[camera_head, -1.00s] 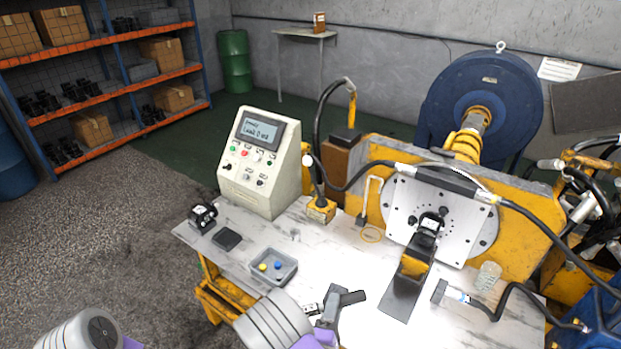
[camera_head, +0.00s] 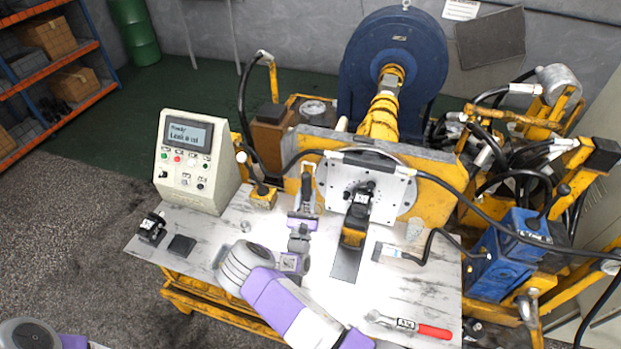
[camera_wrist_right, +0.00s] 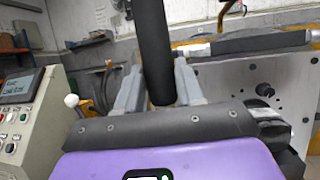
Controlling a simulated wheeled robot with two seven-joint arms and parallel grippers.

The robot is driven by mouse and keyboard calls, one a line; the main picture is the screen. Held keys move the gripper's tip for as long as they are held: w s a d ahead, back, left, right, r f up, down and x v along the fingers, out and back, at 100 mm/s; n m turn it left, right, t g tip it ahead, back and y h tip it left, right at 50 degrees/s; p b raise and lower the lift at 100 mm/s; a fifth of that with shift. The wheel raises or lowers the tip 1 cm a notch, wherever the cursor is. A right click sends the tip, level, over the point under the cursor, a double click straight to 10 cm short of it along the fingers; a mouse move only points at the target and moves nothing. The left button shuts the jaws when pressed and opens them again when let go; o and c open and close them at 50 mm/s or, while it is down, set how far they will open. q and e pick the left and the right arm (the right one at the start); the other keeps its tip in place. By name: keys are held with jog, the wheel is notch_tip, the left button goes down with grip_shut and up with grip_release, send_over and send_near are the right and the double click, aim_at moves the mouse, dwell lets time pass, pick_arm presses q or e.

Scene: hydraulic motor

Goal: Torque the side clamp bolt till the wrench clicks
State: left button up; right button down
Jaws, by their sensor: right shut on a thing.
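My right gripper (camera_head: 304,196) is raised at the left of the round metal mounting plate (camera_head: 337,187). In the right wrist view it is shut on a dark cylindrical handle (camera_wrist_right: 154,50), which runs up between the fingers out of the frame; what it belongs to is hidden. A small dark motor-like block (camera_head: 358,207) stands on a yellow bracket (camera_head: 352,238) before the plate. A red-handled wrench (camera_head: 432,331) lies apart at the table's front right. I cannot make out the side clamp bolt. Only part of my left arm shows at bottom left; its gripper is out of view.
The control box (camera_head: 186,180) stands left of the arm. A black hose (camera_head: 460,203) arches across the plate and down right. A hose with a blue-marked fitting (camera_head: 393,251) lies on the table (camera_head: 385,292). A blue pump unit (camera_head: 510,250) is at right.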

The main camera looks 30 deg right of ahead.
jog(key=d+n, duration=0.1)
jog(key=n, duration=0.1)
jog(key=w+r+n+y, duration=0.1)
jog(key=w+d+r+n+p, duration=0.1)
jog(key=n, duration=0.1)
jog(key=shift+d+n+t, duration=0.3)
jog(key=f+n, duration=0.1)
jog(key=f+y+b, duration=0.1)
jog(key=f+n+b, duration=0.1)
jog(key=shift+w+d+f+n+y, duration=0.25)
jog(key=shift+d+n+y, duration=0.05)
pick_arm(q)
notch_tip(320, 180, down, 4)
jog(key=b, duration=0.4)
jog(key=shift+f+b, duration=0.1)
jog(key=shift+b, duration=0.2)
pick_arm(e)
jog(key=w+d, duration=0.4)
jog(key=shift+d+f, duration=0.3)
jog(key=shift+d, duration=0.05)
pick_arm(q)
jog(key=shift+r+p, duration=0.55)
pick_arm(e)
jog(key=shift+d+r, duration=0.15)
jog(key=shift+r, duration=0.1)
